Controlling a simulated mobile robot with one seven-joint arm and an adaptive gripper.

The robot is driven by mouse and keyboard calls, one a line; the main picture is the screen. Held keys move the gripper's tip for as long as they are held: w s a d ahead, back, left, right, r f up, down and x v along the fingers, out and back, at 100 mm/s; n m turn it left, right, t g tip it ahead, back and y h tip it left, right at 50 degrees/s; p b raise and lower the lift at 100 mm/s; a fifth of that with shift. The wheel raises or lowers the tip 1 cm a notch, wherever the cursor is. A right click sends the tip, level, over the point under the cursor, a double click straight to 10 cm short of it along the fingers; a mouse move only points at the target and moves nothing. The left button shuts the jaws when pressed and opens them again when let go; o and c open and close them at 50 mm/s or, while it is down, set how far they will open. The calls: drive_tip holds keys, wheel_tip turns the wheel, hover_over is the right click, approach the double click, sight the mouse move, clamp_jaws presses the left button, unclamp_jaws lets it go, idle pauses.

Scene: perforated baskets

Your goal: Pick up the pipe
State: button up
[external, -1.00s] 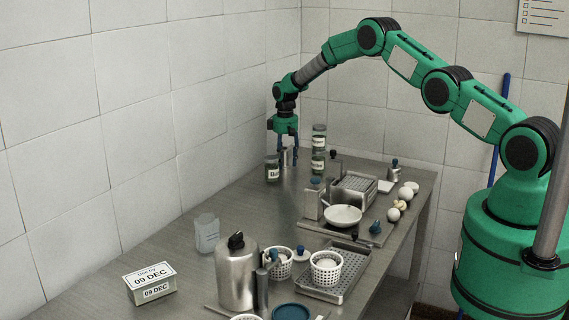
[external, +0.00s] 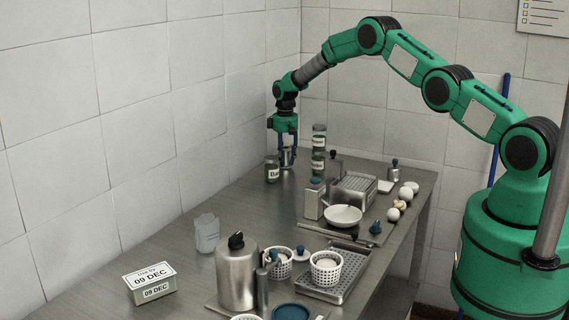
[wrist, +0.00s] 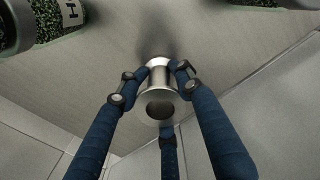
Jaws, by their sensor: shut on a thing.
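The pipe (wrist: 158,102) is a short silver metal tube with a flared rim and a dark open end facing the wrist camera. My gripper (wrist: 161,76) has dark blue fingers shut on the pipe, with fingers at either side and another at the near side in the wrist view. In the external view my gripper (external: 287,165) points down at the far end of the steel table. The pipe is mostly hidden by the fingers there. Whether the pipe touches the table is hard to tell.
A labelled jar (external: 272,170) stands close left of my gripper, and stacked jars (external: 319,150) stand close right. A grater-like metal box (external: 354,187), a white bowl (external: 343,215) and white baskets (external: 326,267) are nearer. The table's left middle is mostly clear.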

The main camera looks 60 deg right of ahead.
sight(286, 147)
wheel_tip(286, 147, up, 3)
drive_tip(key=shift+w+f, duration=0.1)
drive_tip(key=shift+f, duration=0.05)
drive_tip(key=shift+s+r, duration=0.2)
drive_tip(key=shift+r, duration=0.05)
drive_tip(key=s+a, duration=0.2)
drive_tip(key=s, duration=0.2)
drive_tip(key=s+a+r, duration=0.1)
drive_tip(key=s+a, duration=0.1)
drive_tip(key=s, duration=0.3)
drive_tip(key=s+a, duration=0.2)
drive_tip(key=s, duration=0.3)
drive_tip(key=shift+s+r, duration=0.15)
drive_tip(key=shift+s, duration=0.1)
drive_tip(key=shift+r, duration=0.15)
